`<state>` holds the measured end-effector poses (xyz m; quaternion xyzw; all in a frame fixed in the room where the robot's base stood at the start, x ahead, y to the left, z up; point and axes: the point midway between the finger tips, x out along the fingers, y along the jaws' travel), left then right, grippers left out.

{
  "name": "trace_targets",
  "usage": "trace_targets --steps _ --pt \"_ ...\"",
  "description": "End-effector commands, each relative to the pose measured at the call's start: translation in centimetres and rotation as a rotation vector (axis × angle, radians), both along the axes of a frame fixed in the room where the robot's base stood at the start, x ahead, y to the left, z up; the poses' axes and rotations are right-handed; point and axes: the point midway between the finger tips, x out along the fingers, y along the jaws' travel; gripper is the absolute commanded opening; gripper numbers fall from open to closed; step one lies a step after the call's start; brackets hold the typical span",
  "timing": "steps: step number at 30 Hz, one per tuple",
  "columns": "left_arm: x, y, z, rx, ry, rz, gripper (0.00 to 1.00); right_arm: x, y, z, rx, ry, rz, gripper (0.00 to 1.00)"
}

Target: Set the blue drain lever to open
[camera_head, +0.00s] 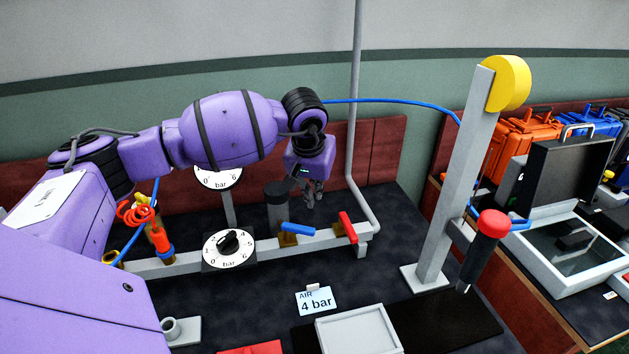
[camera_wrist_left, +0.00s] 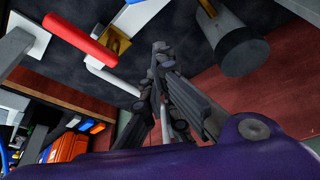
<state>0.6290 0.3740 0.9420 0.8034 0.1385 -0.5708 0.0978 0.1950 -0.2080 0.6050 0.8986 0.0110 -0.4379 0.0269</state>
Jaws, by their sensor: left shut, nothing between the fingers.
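The blue drain lever (camera_head: 298,229) sits on a brass valve body on the grey pipe in the head view. It lies roughly along the pipe, tilted slightly down to the right. My right gripper is not in view.
A dark-topped grey cylinder (camera_head: 276,207) stands left of the gripper. A dial with a black knob (camera_head: 228,242) is on the left, and a gauge (camera_head: 218,177) is behind it. A grey post (camera_head: 456,175) rises right. An "AIR 4 bar" card (camera_head: 317,301) lies in front.

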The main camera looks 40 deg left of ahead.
Motion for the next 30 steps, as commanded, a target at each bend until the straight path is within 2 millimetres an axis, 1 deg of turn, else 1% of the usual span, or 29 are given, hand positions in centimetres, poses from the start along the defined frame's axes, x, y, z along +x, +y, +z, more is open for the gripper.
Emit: trace_targets --steps 1,5,9,14,20,27,30 --pt "0.3 0.0 -1.1 -0.004 0.004 0.000 0.00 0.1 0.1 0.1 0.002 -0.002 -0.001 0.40" --pt "1.1 0.3 -3.6 -0.003 0.002 0.001 0.00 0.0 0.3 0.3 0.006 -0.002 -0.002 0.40" --pt "-0.8 -0.3 -3.2 0.000 -0.003 -0.003 0.00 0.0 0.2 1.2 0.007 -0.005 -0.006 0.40" --pt "-2.2 -0.8 -3.4 -0.001 -0.001 -0.002 0.00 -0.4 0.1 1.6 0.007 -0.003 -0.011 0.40" --pt "-2.6 -1.0 -3.5 -0.001 -0.003 0.000 0.00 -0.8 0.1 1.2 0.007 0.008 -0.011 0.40" --pt "-2.6 -1.0 -3.5 -0.001 -0.001 -0.002 0.00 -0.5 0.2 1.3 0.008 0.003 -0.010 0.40" --pt "-2.9 -1.1 -3.6 0.001 -0.002 -0.026 0.00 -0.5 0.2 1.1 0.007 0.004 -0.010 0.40"
